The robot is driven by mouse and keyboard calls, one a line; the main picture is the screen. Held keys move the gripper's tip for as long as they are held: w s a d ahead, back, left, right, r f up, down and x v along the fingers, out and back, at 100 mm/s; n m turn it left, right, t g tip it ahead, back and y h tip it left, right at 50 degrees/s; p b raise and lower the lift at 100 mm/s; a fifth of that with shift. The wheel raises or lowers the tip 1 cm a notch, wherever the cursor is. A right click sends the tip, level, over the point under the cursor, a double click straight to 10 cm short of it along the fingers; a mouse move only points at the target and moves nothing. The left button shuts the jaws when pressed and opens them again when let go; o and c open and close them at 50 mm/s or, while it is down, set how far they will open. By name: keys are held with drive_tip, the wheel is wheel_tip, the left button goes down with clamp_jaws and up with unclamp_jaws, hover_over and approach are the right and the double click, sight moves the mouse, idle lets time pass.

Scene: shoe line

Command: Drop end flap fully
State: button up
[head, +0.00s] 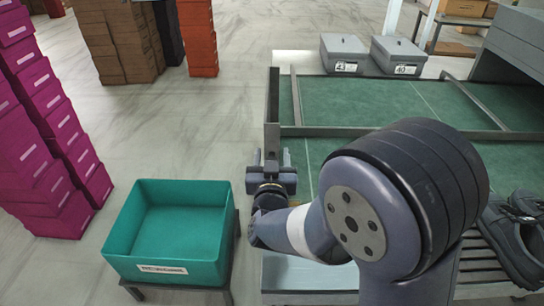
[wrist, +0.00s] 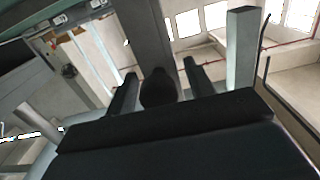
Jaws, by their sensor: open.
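A narrow grey plate (head: 272,105) stands at the left end of the green conveyor bed (head: 365,100); it looks like the end flap and appears raised. My gripper (head: 271,160) is at the near end of this plate, fingers pointing away from me. In the wrist view the two dark fingers of my gripper (wrist: 160,85) are apart. A dark rounded knob (wrist: 158,90) shows between them, in front of a grey upright bar (wrist: 148,35). I cannot tell whether the fingers touch the knob. My arm hides part of the bed's near side.
A teal bin (head: 180,235) on a low stand is left of my gripper. Two grey lidded boxes (head: 344,53) (head: 398,55) stand beyond the bed. Dark shoes (head: 515,240) are on a slatted rack at right. Magenta boxes (head: 45,130) are stacked at far left. The floor between is clear.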

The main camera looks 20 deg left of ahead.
clamp_jaws()
idle(0.3)
